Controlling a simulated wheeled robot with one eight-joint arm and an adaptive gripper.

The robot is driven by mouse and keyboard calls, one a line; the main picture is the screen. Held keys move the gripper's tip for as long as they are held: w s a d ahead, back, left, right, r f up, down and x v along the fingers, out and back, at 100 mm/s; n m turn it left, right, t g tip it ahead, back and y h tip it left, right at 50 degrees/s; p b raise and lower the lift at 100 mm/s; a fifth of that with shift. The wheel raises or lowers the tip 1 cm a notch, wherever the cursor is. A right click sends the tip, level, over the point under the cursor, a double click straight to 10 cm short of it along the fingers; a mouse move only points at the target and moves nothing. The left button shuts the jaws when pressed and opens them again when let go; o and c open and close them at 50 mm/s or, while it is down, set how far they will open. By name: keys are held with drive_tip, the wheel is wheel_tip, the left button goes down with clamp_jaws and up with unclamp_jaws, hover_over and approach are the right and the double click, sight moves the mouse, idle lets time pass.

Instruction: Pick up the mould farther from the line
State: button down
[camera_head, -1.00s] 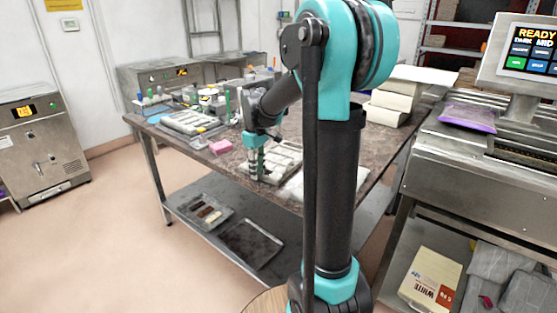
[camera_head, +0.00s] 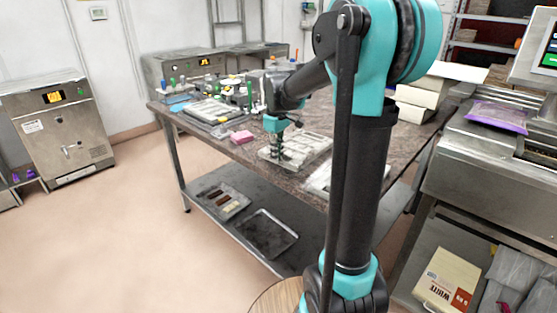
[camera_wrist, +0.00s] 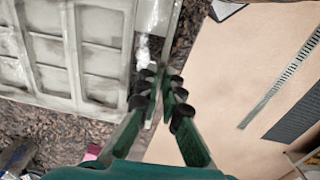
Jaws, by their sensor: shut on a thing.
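A pale grey mould (camera_head: 308,146) with rectangular cavities lies at the near edge of the dark, stone-patterned table. My gripper (camera_head: 277,155) points down at its left end. In the wrist view, the mould (camera_wrist: 103,57) fills the upper left and its rim runs up to the fingers. The gripper (camera_wrist: 160,95) is shut on this rim; the exact contact is partly hidden by the dark finger pads. I cannot tell whether the mould is clear of the table. A second grey mould-like tray (camera_head: 213,111) lies farther left on the table.
A pink block (camera_head: 241,136) lies between the trays. A white sheet-like thing (camera_head: 319,180) lies near the table's front, partly behind my arm. The lower shelf (camera_head: 230,226) holds two trays. A steel machine (camera_head: 480,150) stands at right.

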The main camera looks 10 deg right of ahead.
wheel_tip(320, 180, up, 22)
drive_tip(key=shift+f, duration=0.15)
idle(0.5)
drive_tip(key=shift+s, duration=0.1)
